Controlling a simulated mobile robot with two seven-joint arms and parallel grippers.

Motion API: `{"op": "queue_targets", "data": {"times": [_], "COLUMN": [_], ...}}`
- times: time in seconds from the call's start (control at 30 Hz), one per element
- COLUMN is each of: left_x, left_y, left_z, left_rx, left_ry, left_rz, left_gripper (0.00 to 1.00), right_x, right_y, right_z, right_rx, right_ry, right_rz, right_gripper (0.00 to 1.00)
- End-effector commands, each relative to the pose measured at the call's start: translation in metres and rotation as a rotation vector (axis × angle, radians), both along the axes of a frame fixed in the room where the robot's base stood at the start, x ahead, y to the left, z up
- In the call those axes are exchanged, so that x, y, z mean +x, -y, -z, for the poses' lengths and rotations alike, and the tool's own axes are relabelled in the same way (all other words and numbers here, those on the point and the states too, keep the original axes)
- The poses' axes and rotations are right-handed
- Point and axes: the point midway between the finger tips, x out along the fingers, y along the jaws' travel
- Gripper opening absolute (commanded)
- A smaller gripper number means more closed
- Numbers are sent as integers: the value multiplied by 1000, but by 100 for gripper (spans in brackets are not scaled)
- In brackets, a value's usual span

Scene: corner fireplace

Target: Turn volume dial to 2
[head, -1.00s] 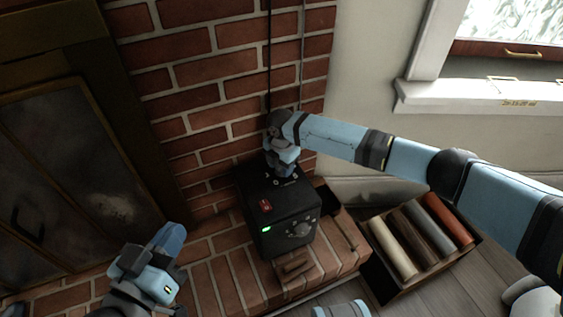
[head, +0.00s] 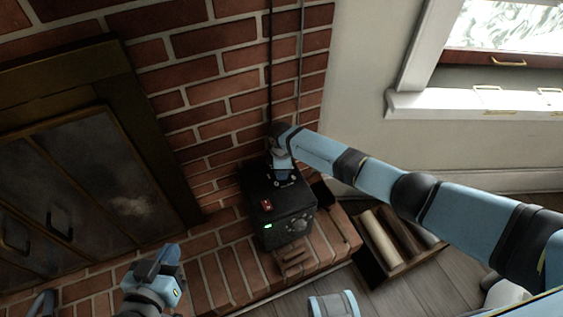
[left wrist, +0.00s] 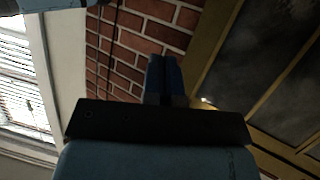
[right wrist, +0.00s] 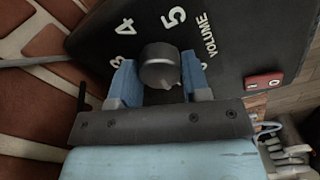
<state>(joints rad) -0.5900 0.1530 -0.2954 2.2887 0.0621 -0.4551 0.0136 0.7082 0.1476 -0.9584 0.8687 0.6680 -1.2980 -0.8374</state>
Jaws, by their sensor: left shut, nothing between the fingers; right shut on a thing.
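The black box (head: 262,188) stands on the brick hearth against the brick wall. Its volume dial (right wrist: 160,65) is a round dark grey knob with printed numbers around it, 3, 4 and 5 clearly readable, and the word VOLUME. My right gripper (right wrist: 157,75) is shut on the dial, one blue finger on each side. The fingers partly cover other numbers, and I cannot clearly read the dial's setting. In the head view the right gripper (head: 283,176) hides the dial. My left gripper (head: 168,262) is shut and empty, left of the box; its fingers (left wrist: 165,76) are together.
A red switch (head: 266,204) is on the box's top; a green light (head: 268,226) and a larger knob (head: 304,222) are on its front. A log crate (head: 398,267) stands to the right. A fireplace (head: 75,190) is at the left. Cords run up the wall.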

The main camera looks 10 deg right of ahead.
Motion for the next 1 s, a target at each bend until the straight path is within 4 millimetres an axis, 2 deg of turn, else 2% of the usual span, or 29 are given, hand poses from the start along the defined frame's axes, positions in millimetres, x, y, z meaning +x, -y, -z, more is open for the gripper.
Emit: {"op": "queue_targets", "data": {"times": [0.13, 0.7, 1.0], "left_x": [-12, -13, -13], "left_y": [-12, -17, -19], "left_z": [17, 13, 12], "left_rx": [58, 98, 109], "left_ry": [-110, -142, -151], "left_rz": [-16, -24, -27], "left_gripper": [0, 0, 0], "right_x": [-2, -2, -1], "right_y": [-1, -2, -1], "right_z": [-4, -2, 0], "right_rx": [1, 0, -1], "right_ry": [-5, -4, -4], "right_rz": [141, 673, 883], "right_gripper": [19, 20, 20]}}
